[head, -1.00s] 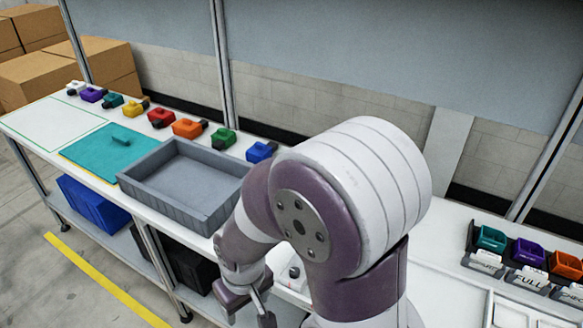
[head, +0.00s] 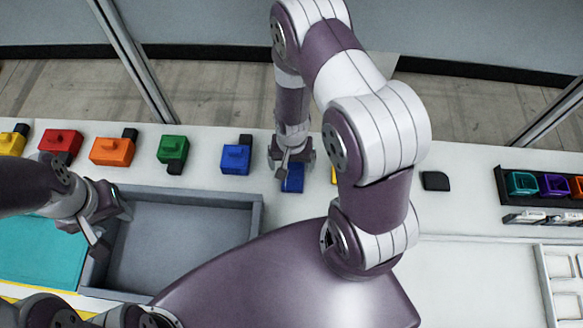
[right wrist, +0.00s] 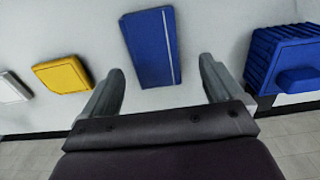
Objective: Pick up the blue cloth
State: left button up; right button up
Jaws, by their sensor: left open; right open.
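The blue cloth (head: 293,178) is a flat, dark blue rectangle with a pale line along one edge. It lies on the white tabletop, partly hidden by my right gripper (head: 290,164) in the head view. In the right wrist view the cloth (right wrist: 148,42) lies just beyond and between the open fingertips of my right gripper (right wrist: 162,70). The gap between the fingers is empty. My left gripper (head: 108,228) is open and empty over the left side of the grey tray.
The grey tray (head: 257,222) stands left of the cloth. A blue bin (head: 236,158) is left of the cloth, in a row of coloured bins. A yellow flat piece (right wrist: 62,74) lies beside the cloth. A black piece (head: 435,181) lies farther right.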

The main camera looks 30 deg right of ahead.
jog(key=shift+s+f, duration=0.3)
jog(key=shift+f, duration=0.25)
jog(key=shift+s+f, duration=0.3)
jog(key=shift+f, duration=0.2)
jog(key=shift+s, duration=0.3)
jog(key=shift+w+f, duration=0.15)
jog(key=shift+w, duration=0.05)
jog(key=shift+c, duration=0.3)
jog(key=shift+w, duration=0.2)
jog(key=c, duration=0.6)
jog(key=shift+f, duration=0.1)
jog(key=c, duration=0.4)
jog(key=shift+s, duration=0.2)
jog(key=shift+c, duration=0.4)
jog(key=shift+w+r, duration=0.15)
jog(key=shift+r, duration=0.35)
jog(key=r, duration=0.2)
jog(key=d+r+b, duration=0.1)
jog(key=r, duration=0.1)
jog(key=shift+d, duration=0.1)
pick_arm(q)
jog(key=shift+s+f+b, duration=0.75)
jog(key=shift+f+b, duration=0.2)
pick_arm(e)
jog(key=s+d+r, duration=0.2)
jog(key=d+r, duration=0.4)
jog(key=d, duration=0.4)
jog(key=shift+s+r, duration=0.15)
jog(key=shift+s, duration=0.1)
